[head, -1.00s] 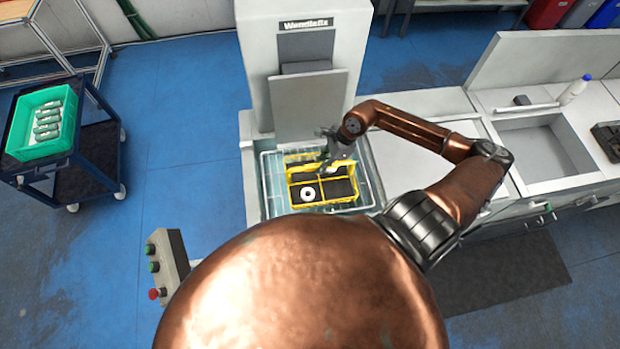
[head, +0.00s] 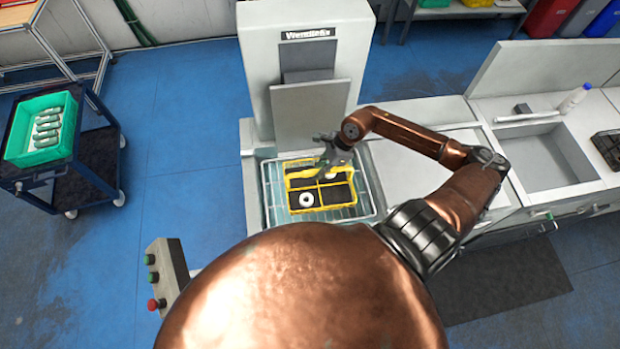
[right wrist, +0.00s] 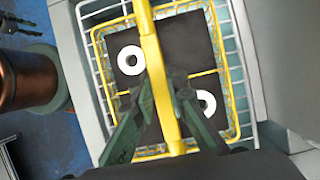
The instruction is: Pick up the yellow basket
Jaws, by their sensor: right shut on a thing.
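The yellow basket (head: 321,209) is in the wire rack (head: 372,200) in front of the white machine. It has dark compartments, and white rings lie in it. In the right wrist view, its yellow handle (right wrist: 150,48) runs up between the fingers of my right gripper (right wrist: 164,92). My right gripper (head: 326,163) is shut on that handle, above the basket. I cannot tell whether the basket is clear of the rack floor.
The white machine (head: 308,110) stands right behind the rack. A counter with a sink (head: 545,160) is to the right. A dark cart (head: 95,160) with a green crate (head: 15,150) stands at the left. A button box (head: 165,275) is at the front left. Blue floor between is clear.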

